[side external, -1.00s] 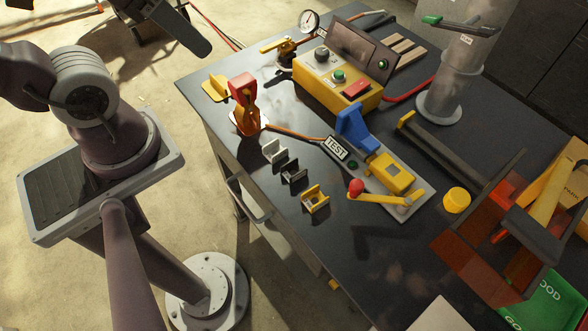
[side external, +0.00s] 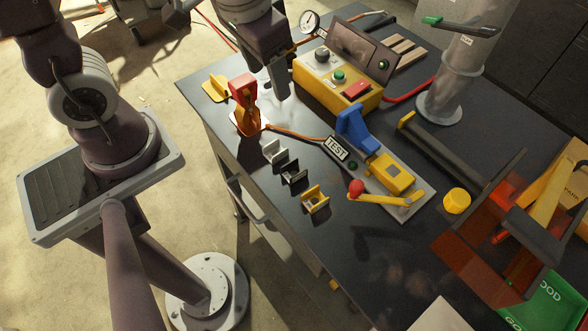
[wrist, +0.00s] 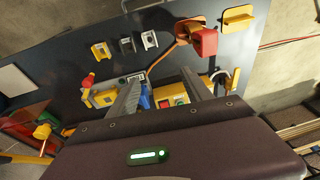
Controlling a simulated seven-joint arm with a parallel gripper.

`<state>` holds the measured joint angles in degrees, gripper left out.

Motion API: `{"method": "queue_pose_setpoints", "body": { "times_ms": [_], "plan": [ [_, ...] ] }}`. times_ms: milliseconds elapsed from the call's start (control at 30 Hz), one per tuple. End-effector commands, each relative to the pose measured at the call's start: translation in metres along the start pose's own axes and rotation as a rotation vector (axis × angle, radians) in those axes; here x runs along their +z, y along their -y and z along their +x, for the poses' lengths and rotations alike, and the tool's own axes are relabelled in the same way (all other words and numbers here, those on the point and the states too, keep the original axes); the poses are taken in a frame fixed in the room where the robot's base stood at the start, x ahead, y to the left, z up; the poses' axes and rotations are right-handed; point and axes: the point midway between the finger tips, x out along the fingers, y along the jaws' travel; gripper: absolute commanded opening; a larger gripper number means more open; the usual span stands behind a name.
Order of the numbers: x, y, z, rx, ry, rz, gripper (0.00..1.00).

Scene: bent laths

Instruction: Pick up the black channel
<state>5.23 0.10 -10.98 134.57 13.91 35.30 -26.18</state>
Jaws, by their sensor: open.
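The black channel (side external: 293,173) is a small dark U-shaped piece on the dark bench, near its front edge. It sits between a silver-white channel (side external: 275,152) and a yellow channel (side external: 315,199). In the wrist view, the black channel (wrist: 128,44) lies at the upper middle, beyond the fingertips. My gripper (side external: 279,92) hangs above the back left part of the bench, beside the yellow control box and apart from the channels. In the wrist view, my gripper's two fingers (wrist: 160,85) are spread apart with nothing held between them.
A red-and-orange fixture (side external: 246,98) stands left of the channels. A test fixture with a blue clamp (side external: 357,129) and a red-knobbed lever (side external: 357,187) stands right of them. The yellow control box (side external: 340,85) is behind. Bare bench lies in front of the lever.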

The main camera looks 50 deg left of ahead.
Motion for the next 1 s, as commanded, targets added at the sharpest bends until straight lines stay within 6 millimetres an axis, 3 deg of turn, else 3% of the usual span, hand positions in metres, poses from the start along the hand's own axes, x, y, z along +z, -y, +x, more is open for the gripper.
{"method": "queue_pose_setpoints", "body": {
  "times_ms": [33, 100, 233, 400, 733, 1000],
  "plan": [
    [0.0, -0.017, 0.027, 0.011, 0.058, 0.02, 0.58],
    [0.002, -0.038, 0.059, 0.033, 0.114, 0.028, 0.58],
    [0.014, -0.068, 0.098, 0.072, 0.19, 0.031, 0.58],
    [0.022, -0.08, 0.119, 0.089, 0.22, 0.027, 0.58],
    [0.031, -0.081, 0.174, 0.086, 0.221, 0.029, 0.58],
    [0.032, -0.081, 0.181, 0.087, 0.217, 0.026, 0.58]
  ]
}}
